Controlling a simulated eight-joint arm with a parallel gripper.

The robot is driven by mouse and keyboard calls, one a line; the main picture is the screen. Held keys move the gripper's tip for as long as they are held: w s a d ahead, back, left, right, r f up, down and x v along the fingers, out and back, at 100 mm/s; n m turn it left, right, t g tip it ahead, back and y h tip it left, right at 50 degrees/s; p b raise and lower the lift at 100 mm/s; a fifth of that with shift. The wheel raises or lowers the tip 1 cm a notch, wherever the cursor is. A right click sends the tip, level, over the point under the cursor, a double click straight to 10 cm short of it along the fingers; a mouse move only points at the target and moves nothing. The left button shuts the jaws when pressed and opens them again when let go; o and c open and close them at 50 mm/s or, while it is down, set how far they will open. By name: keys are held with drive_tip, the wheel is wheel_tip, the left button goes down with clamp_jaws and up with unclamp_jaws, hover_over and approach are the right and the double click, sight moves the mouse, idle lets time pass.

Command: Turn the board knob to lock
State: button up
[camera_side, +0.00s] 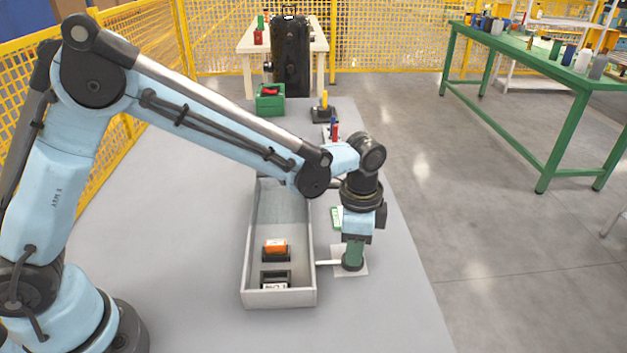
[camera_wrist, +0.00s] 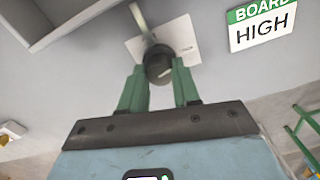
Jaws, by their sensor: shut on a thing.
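The board knob (camera_wrist: 157,62) is a dark round piece on a white plate (camera_wrist: 187,36), seen in the wrist view. A pale bar (camera_wrist: 139,17) reaches away from it toward the top of that view. My gripper (camera_wrist: 159,74) has green fingers, one on each side of the knob, and is shut on it. In the side view my gripper (camera_side: 353,256) points down over the white plate (camera_side: 361,269), and the pale bar (camera_side: 328,262) points left toward the tray. The fingers hide most of the knob there. A label (camera_wrist: 262,23) reading "BOARD HIGH" lies beside the plate.
A long grey tray (camera_side: 249,286) stands close left of the knob, holding an orange-topped block (camera_side: 274,248) and a black-and-white block (camera_side: 275,281). A green box (camera_side: 270,99) and a dark stand with a yellow part (camera_side: 323,111) are farther back. The table front right is clear.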

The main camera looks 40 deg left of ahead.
drive_tip(key=shift+m, duration=1.4)
drive_tip(key=o, duration=1.1)
drive_tip(key=shift+c, duration=0.2)
wheel_tip(320, 180, up, 12)
drive_tip(key=shift+s, duration=0.15)
drive_tip(key=shift+r, duration=0.1)
drive_tip(key=s+a+n+t, duration=0.3)
drive_tip(key=s+a+n, duration=0.3)
drive_tip(key=a+n, duration=0.1)
drive_tip(key=s+a+n+t, duration=0.4)
drive_tip(key=s+a+n, duration=0.2)
drive_tip(key=a, duration=0.4)
drive_tip(key=shift+a+n, duration=0.2)
drive_tip(key=shift+n, duration=0.4)
